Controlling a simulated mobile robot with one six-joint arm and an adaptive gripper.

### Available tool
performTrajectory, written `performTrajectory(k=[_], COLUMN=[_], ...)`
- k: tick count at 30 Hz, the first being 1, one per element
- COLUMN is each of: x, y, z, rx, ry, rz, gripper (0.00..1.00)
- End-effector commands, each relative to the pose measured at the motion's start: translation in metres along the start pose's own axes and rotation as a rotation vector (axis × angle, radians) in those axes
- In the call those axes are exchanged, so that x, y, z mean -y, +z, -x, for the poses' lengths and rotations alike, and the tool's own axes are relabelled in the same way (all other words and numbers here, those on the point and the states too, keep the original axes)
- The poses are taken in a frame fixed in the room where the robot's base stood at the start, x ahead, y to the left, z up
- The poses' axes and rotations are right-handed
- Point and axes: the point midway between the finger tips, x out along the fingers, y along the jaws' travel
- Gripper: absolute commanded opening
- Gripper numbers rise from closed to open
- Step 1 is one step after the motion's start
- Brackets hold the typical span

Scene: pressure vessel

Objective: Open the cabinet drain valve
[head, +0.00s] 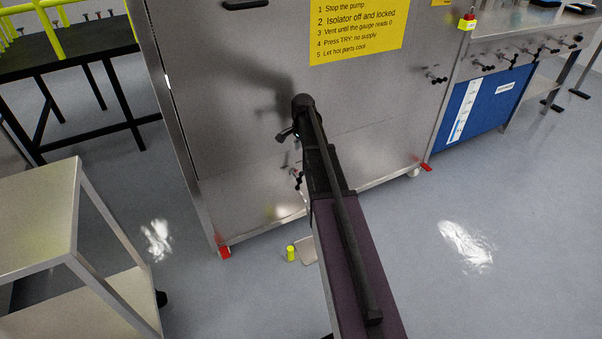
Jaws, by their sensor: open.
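The cabinet (240,130) is a large brushed-metal enclosure in the middle of the head view. Low on its front, just left of my arm, a small valve with a dark handle (298,180) shows; my arm partly covers this area, and the angle of the handle is too small to tell. My gripper (287,134) shows only as a small dark piece beside my wrist, above that valve in the picture. It is open, with nothing seen in it. Most of it is hidden by my own arm. Another black-handled valve (435,77) sits higher on the cabinet's right side.
A yellow instruction sign (358,28) is on the cabinet front. A small yellow object (291,253) and a pale flat tray (308,250) are on the floor below. A metal trolley (40,210) stands left; a bench with a blue panel (485,100) stands right. Floor at right is clear.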

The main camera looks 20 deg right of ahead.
Motion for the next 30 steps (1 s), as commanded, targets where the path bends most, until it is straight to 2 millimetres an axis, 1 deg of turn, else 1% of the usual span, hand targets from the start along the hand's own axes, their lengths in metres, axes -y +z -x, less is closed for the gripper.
performTrajectory(k=[1, 3, 17, 23, 30], x=[0.002, 0.002, 0.001, 0.001, 0.000], y=[-0.005, -0.006, -0.006, -0.006, -0.007], z=[0.001, 0.001, -0.002, -0.011, -0.028], rx=[0.000, 0.000, 0.000, 0.000, 0.000], ry=[-0.001, -0.001, -0.001, -0.001, -0.001], rz=[-0.014, -0.024, -0.023, -0.023, -0.023], gripper=[0.54, 0.54, 0.54, 0.54, 0.54])
